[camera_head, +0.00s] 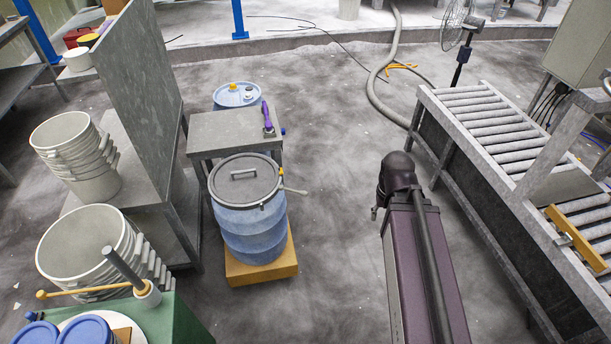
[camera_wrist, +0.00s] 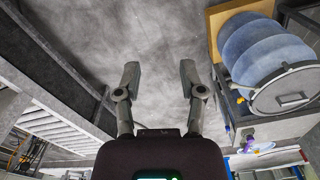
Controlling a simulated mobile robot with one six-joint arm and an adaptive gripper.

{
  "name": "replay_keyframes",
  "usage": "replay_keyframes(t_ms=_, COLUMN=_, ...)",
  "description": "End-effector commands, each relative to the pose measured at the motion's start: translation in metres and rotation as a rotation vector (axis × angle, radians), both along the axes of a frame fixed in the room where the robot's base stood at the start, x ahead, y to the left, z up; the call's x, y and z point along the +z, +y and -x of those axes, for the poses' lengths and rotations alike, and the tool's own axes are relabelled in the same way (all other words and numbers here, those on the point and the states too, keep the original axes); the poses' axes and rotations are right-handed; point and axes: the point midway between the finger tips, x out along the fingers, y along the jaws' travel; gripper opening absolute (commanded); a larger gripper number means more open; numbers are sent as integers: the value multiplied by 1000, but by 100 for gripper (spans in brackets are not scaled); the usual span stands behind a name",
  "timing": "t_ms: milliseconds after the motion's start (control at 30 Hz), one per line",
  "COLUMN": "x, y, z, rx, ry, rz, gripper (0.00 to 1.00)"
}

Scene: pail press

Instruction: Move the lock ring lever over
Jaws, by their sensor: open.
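A blue drum (camera_head: 255,228) stands upright on a yellow-brown block (camera_head: 262,270). Its grey lid (camera_head: 243,180) has a bar handle, and a lock ring runs around the lid's rim. The pale lock ring lever (camera_head: 293,190) sticks out from the rim to the right. The head view shows my arm right of the drum, but not the fingers.
A small grey table (camera_head: 225,132) with a purple-handled tool (camera_head: 268,120) stands behind the drum, and another blue drum (camera_head: 237,96) behind that. Stacked pails (camera_head: 85,250) are at the left. A roller conveyor (camera_head: 480,125) is at the right. Floor between drum and conveyor is clear.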

Motion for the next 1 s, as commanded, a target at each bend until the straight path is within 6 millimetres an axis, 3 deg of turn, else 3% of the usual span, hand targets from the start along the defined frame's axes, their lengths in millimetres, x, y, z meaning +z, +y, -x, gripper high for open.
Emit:
replay_keyframes(t_ms=167, x=-3, y=3, z=-6, rx=-27, ry=0, rz=0, gripper=51)
replay_keyframes(t_ms=367, x=-15, y=19, z=-30, rx=-150, ry=0, rz=0, gripper=51)
replay_keyframes(t_ms=667, x=-43, y=55, z=-89, rx=-512, ry=0, rz=0, gripper=51)
replay_keyframes(t_ms=1000, x=-76, y=110, z=-158, rx=-976, ry=0, rz=0, gripper=51)
